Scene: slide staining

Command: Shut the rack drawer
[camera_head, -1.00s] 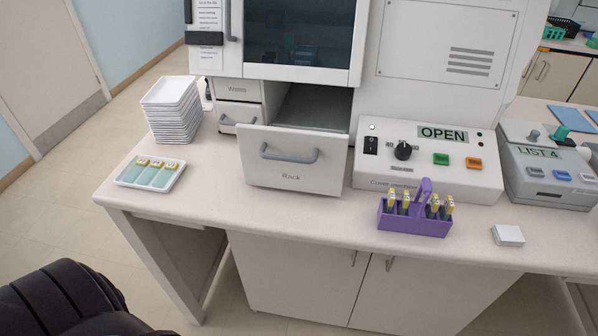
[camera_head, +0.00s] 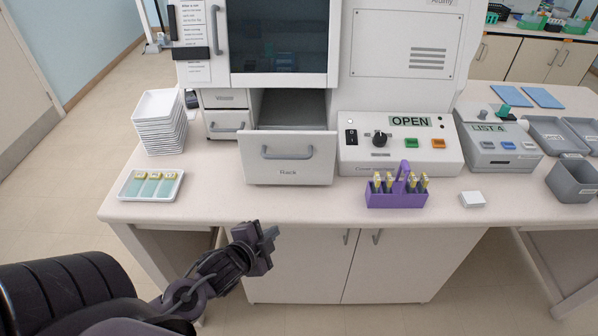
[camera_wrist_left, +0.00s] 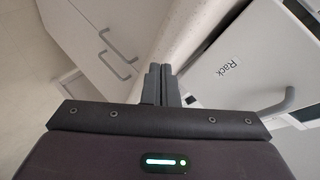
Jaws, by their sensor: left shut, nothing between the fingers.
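The rack drawer (camera_head: 288,158) is pulled out from the machine, with a grey bar handle and a "Rack" label on its white front. Its open top shows a dark inside. It also shows in the left wrist view (camera_wrist_left: 240,75), on the right and tilted. My left gripper (camera_head: 272,238) is in front of the counter edge, below and just left of the drawer front, touching nothing. In the left wrist view its fingers (camera_wrist_left: 161,82) are together and empty. My right gripper is not in view.
On the counter (camera_head: 240,205) stand a stack of white trays (camera_head: 160,125), a tray of slides (camera_head: 150,196), a purple rack (camera_head: 397,199), a control box (camera_head: 400,150) and a small white block (camera_head: 472,199). Smaller closed drawers (camera_head: 226,122) adjoin the rack drawer. Cabinet doors lie below.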

